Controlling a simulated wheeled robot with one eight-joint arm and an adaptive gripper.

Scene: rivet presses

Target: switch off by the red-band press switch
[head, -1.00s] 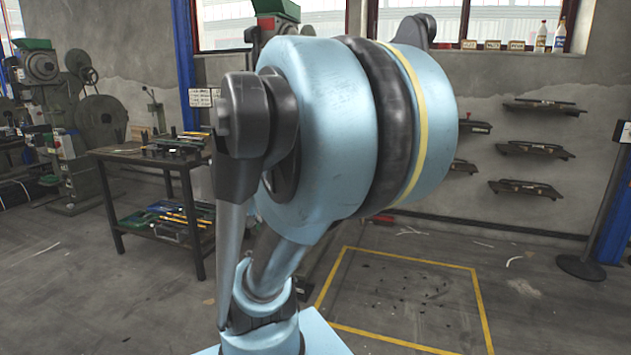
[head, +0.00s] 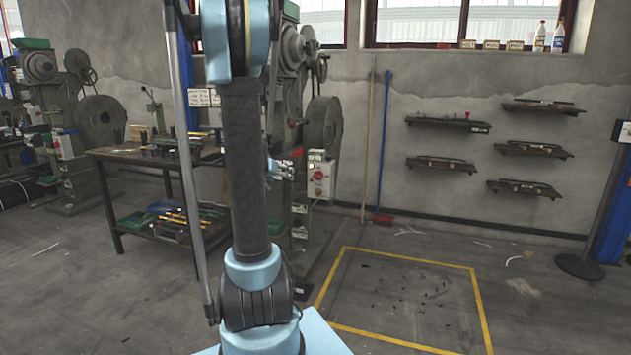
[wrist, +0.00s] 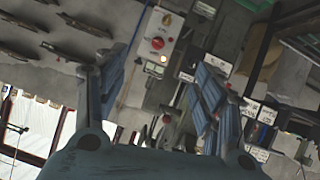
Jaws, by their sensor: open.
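A pale switch box (head: 320,178) with a red round switch is on the side of the press (head: 300,95) behind my arm. It also shows in the wrist view (wrist: 152,48), where the red knob (wrist: 157,43) lies ahead, between the fingertips and beyond them. A yellow part sits above the knob and a small lit lamp below it in that picture. My gripper (wrist: 160,68) is open, with blue-grey fingers apart and nothing between them. It is apart from the box, as far as I can tell.
Another press (head: 70,120) with its own switch box (head: 65,145) stands at the far left. A dark work table (head: 130,158) with tools is left of my arm. A broom (head: 384,150) leans on the wall.

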